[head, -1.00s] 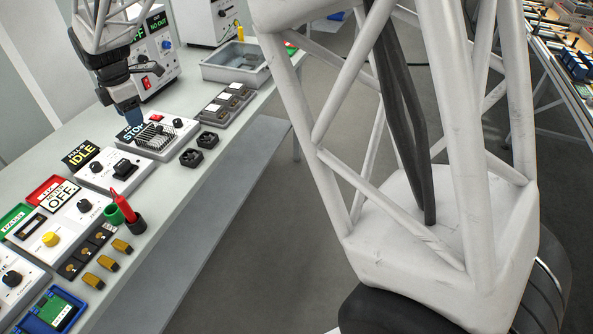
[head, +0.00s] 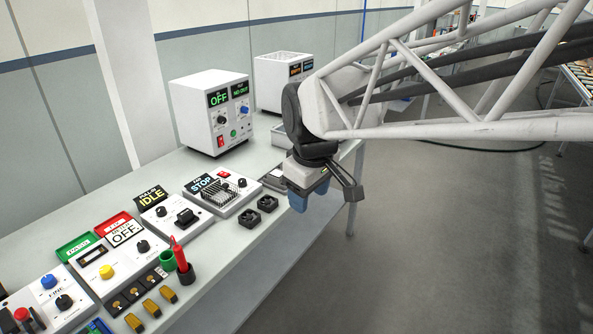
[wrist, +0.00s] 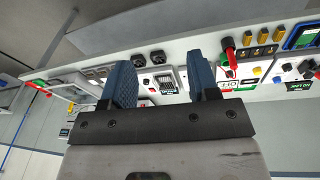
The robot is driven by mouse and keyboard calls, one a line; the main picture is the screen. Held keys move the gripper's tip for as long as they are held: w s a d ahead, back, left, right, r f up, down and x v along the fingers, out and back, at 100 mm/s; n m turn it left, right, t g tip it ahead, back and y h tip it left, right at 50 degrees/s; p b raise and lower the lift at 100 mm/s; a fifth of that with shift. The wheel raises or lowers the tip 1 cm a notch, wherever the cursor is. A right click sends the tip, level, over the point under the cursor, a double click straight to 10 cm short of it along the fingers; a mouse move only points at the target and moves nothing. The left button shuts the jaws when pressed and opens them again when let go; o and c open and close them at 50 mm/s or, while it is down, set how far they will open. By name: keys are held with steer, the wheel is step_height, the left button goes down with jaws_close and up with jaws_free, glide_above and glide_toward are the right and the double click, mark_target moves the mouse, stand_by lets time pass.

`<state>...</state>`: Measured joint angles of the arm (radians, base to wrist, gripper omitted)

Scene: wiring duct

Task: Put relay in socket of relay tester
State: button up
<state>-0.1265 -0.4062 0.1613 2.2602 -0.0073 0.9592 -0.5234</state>
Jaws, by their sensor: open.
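The white unit with the yellow "PULL-IN IDLE" sign (head: 153,197) appears to be the relay tester. A dark block (head: 187,216) sits on its top beside a black knob. I cannot tell if that block is a relay or the bare socket. My gripper (head: 309,192) hangs near the bench's front edge, to the right of the tester and apart from it. Its blue fingers are spread with nothing between them, as the wrist view (wrist: 163,92) shows. A tray (head: 273,179) behind the gripper is partly hidden; its small contents are unclear.
Two black square fans (head: 258,210) lie before the fan tester (head: 226,194). A white power unit (head: 213,112) stands at the back. A red screwdriver-like tool (head: 180,258) stands in a cup, and several brass blocks (head: 152,307) lie at the front.

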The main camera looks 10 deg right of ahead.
steer(key=s+d+f+m, duration=0.1)
steer(key=s+d+m, duration=0.2)
steer(key=s, duration=0.4)
steer(key=s+d+f+m, duration=0.2)
steer(key=s+d+m, duration=0.1)
steer(key=s, duration=0.4)
steer(key=shift+s+f+m+t, duration=0.3)
steer(key=shift+s+m, duration=0.05)
steer(key=shift+m, duration=0.45)
steer(key=shift+o, duration=0.4)
stand_by(0.5)
